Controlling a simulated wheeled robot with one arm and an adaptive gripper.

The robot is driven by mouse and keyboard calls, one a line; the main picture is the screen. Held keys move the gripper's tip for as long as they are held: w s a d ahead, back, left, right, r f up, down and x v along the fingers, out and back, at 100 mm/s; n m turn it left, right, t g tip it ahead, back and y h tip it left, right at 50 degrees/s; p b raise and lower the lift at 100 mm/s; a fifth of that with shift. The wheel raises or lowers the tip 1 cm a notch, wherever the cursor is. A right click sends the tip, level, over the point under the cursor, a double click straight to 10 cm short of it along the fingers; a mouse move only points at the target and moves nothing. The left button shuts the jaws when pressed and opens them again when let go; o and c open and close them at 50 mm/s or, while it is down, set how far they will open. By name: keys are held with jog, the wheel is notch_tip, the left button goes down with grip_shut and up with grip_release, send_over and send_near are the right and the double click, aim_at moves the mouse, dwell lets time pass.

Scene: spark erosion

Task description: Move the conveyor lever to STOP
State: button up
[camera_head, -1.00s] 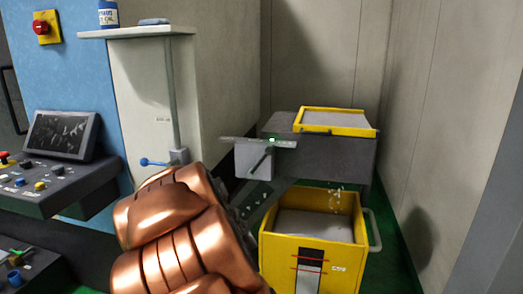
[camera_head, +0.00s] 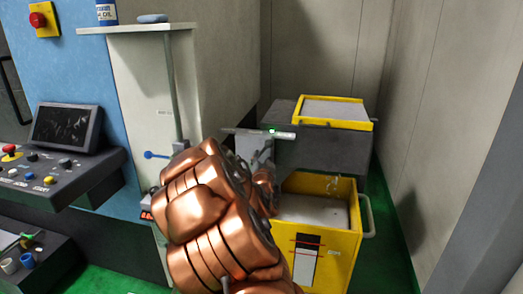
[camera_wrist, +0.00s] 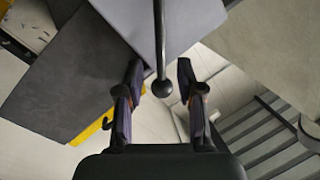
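The conveyor lever (camera_wrist: 161,45) is a thin dark rod with a round ball knob, seen in the wrist view coming down from a grey box (camera_wrist: 170,18). My gripper (camera_wrist: 160,75) is open. The knob shows between its two fingers, with a gap on each side; I cannot tell the exact depth. In the head view the lever box (camera_head: 243,146) is at the front left of the dark grey conveyor (camera_head: 325,147), under a plate with a small green light. My copper arm and gripper hide the lever there. The STOP marking cannot be read.
A yellow-rimmed tray (camera_head: 338,112) sits on the conveyor. A yellow bin (camera_head: 342,250) stands below it, close to my arm. A control panel (camera_head: 60,178) and a blue-knobbed handle (camera_head: 155,155) are at left. Grey walls close off the back and right.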

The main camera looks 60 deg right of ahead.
aim_at(262, 153)
jog(key=p+x, duration=0.1)
jog(key=x, duration=0.2)
jog(key=shift+d+r, duration=0.1)
jog(key=shift+r, duration=0.05)
jog(key=shift+x, duration=0.95)
jog(key=shift+w, duration=0.1)
jog(key=shift+c, duration=0.4)
grip_shut()
